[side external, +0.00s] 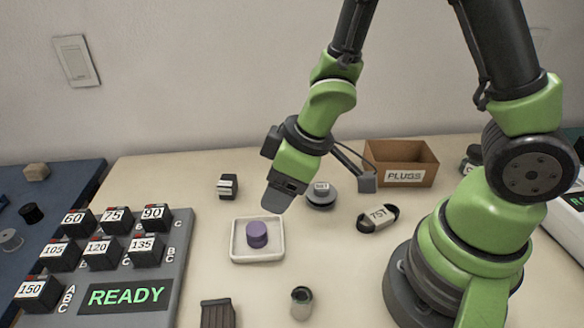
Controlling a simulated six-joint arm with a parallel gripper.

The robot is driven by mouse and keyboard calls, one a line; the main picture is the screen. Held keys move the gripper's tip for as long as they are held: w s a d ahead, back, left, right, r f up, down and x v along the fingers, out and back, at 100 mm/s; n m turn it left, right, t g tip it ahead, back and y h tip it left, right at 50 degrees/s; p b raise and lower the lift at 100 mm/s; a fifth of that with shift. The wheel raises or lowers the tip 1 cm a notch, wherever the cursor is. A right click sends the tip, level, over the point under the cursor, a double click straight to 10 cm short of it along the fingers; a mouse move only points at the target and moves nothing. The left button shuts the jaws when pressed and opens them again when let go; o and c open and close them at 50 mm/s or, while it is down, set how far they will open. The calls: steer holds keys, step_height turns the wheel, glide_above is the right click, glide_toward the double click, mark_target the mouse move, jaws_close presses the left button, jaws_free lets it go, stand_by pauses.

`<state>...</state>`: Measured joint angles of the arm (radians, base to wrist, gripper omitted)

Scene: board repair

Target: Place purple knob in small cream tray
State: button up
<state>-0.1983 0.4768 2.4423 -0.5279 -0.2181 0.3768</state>
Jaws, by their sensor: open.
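The purple knob (257,233) is a short round piece. It sits inside the small cream tray (238,252), near its middle, in the side external view. The tray is a shallow square with a raised rim and lies on the cream tabletop. My gripper (322,192) is open, above and to the right of the tray, apart from the knob. One finger reaches down toward the tray's upper right corner and the other is farther right, near a grey round piece. I see nothing held between the fingers.
A grey round piece (320,197) with a label stands behind the gripper. A brown box marked PLUGS (428,161) and a dark part labelled 75T (377,219) are to the right. A READY panel (128,296) with several numbered blocks is at left. A small cylinder (301,302) stands in front.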

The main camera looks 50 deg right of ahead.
steer(key=s+d+r+m+t+h, duration=0.2)
steer(key=d+r+m, duration=0.35)
steer(key=r, duration=0.65)
steer(key=s+a+r+m+t+y, duration=0.1)
steer(key=s+r+m+y, duration=0.1)
steer(key=s+r+m, duration=0.2)
steer(key=s+r, duration=0.3)
steer(key=s, duration=0.2)
steer(key=shift+s+a, duration=0.15)
steer(key=shift+s, duration=0.25)
